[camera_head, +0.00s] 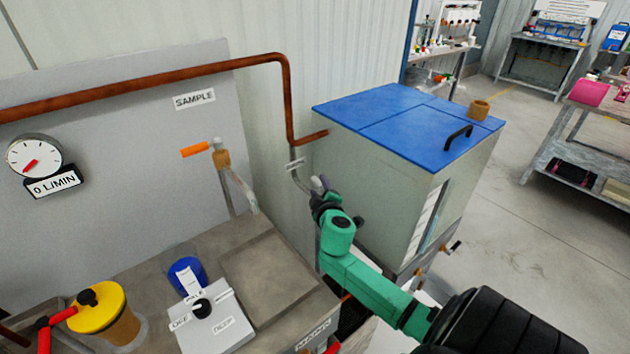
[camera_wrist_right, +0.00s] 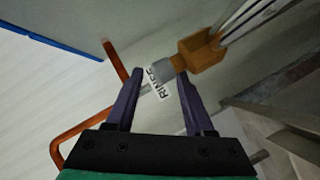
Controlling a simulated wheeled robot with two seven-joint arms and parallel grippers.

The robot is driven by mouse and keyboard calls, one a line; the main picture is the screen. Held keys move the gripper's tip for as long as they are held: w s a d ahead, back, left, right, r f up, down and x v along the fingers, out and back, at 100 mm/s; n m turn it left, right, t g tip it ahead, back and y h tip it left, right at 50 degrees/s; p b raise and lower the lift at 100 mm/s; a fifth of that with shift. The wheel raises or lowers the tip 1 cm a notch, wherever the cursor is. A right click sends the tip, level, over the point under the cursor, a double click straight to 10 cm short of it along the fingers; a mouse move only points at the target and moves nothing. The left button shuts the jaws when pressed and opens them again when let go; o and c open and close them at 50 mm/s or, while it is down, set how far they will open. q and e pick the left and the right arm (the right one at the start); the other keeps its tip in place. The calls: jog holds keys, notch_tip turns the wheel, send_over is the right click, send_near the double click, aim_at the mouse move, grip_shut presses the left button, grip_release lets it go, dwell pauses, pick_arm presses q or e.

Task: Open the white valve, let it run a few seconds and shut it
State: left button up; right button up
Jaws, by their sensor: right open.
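My right gripper (camera_head: 321,186) reaches in beside the cabinet, near the lower end of the copper pipe. In the right wrist view its two dark fingers (camera_wrist_right: 155,75) are apart, with a tag reading RINSE (camera_wrist_right: 159,82) and a grey fitting (camera_wrist_right: 158,71) showing between and beyond them. A brass valve body (camera_wrist_right: 203,52) sits just past the right fingertip, with pale bars above it. No clear white handle shows; my gripper hides part of this fitting in the head view. I cannot tell whether the fingers touch it. My left gripper is out of view.
The flow gauge (camera_head: 34,156) has a plate reading 0 L/MIN. An orange-handled tap (camera_head: 221,157) stands under the SAMPLE sign. A blue-lidded cabinet (camera_head: 400,112) borders my right arm. A switch box (camera_head: 217,318), blue cup (camera_head: 187,272) and yellow-topped container (camera_head: 99,305) are at lower left.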

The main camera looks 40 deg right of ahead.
aim_at(319, 187)
jog(key=shift+x, duration=1.75)
grip_shut()
